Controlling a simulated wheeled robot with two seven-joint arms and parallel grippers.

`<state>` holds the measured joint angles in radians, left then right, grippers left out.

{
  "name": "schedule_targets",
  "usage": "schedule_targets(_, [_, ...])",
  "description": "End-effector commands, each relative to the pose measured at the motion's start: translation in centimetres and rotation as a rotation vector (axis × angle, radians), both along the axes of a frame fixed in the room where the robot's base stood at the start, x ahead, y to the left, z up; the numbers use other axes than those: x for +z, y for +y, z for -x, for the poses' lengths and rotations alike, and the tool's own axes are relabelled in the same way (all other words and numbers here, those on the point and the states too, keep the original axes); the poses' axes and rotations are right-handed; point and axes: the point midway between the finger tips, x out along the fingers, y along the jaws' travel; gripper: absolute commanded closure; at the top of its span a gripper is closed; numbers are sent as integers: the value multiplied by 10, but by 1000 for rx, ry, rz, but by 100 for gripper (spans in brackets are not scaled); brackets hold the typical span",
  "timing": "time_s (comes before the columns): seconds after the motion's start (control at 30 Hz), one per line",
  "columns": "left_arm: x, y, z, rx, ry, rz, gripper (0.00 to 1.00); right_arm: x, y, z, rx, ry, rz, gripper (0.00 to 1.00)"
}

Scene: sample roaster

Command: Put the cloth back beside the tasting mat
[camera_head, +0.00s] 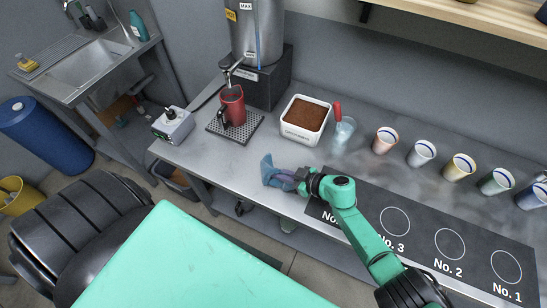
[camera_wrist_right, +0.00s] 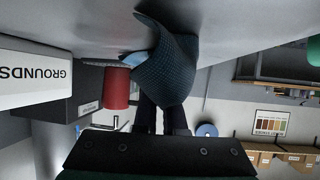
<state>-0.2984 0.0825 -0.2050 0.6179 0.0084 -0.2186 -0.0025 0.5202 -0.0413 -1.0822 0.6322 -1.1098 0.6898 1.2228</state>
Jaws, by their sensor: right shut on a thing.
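The blue cloth (camera_head: 272,172) is bunched in my right gripper (camera_head: 299,182), over the front part of the counter, left of the tasting mat. My right wrist view, upside down, shows the cloth (camera_wrist_right: 168,72) hanging in folds around the right gripper's fingertips (camera_wrist_right: 162,112), which it partly hides. One end of the cloth comes close to the counter surface; I cannot tell whether it touches. The dark tasting mat (camera_head: 423,230) lies flat on the counter at the right, with numbered circles. My right arm reaches over its left end and hides part of it. My left gripper is not shown.
A white grounds box (camera_head: 301,134) stands behind the cloth, beside a glass (camera_head: 343,131) with a red-handled utensil. A red pitcher (camera_head: 232,105) sits on a drip grid, with a small scale (camera_head: 173,125) at left. Several cups line the back. The counter's front edge is close.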

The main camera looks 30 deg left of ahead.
Motion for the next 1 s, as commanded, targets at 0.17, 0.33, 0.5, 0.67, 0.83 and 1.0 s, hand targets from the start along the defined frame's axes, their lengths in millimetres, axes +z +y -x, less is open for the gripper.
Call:
schedule_targets(0.17, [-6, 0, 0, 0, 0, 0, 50, -10, 16, 27, 2, 1, 0, 100])
schedule_targets(0.33, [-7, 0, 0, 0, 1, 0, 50, -11, 20, 34, -1, 2, 0, 100])
schedule_targets(0.5, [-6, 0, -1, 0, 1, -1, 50, -11, 19, 33, -1, 2, 0, 100])
schedule_targets(0.67, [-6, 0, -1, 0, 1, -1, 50, -11, 19, 33, -2, 1, 0, 38])
schedule_targets(0.83, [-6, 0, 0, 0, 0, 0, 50, -11, 20, 33, -1, 0, 1, 38])
schedule_targets(1.0, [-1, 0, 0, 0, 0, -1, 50, -7, 21, 34, 0, 1, 1, 38])
